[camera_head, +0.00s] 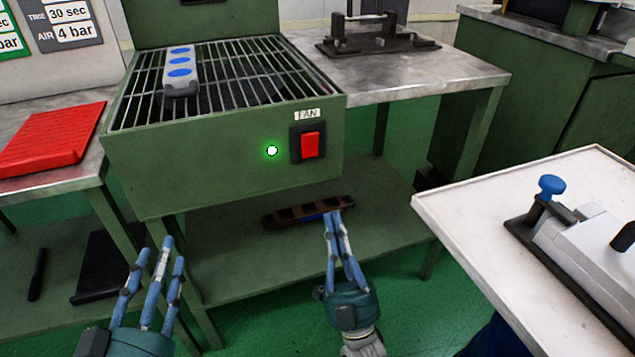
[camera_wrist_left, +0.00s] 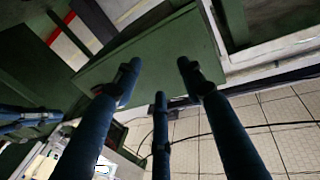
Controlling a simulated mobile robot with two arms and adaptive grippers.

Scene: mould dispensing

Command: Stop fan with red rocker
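The red rocker (camera_head: 311,144) sits in a black frame under a FAN label (camera_head: 307,115), on the front of the green grille box (camera_head: 200,165). A green lamp (camera_head: 272,151) glows to its left. My right gripper (camera_head: 334,214) is below the rocker and apart from it. Its fingers are drawn together at the tips, with nothing seen between them. My left gripper (camera_head: 156,258) is low at the left, in front of the box and away from the rocker. Its fingers are spread and empty, also in the left wrist view (camera_wrist_left: 158,75).
A grey block with blue ovals (camera_head: 180,75) lies on the grille (camera_head: 230,80). A brown mould (camera_head: 300,209) lies on the lower shelf behind my right gripper. A white table (camera_head: 470,215) with a clamp device stands at right. A red tray (camera_head: 50,138) is at left.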

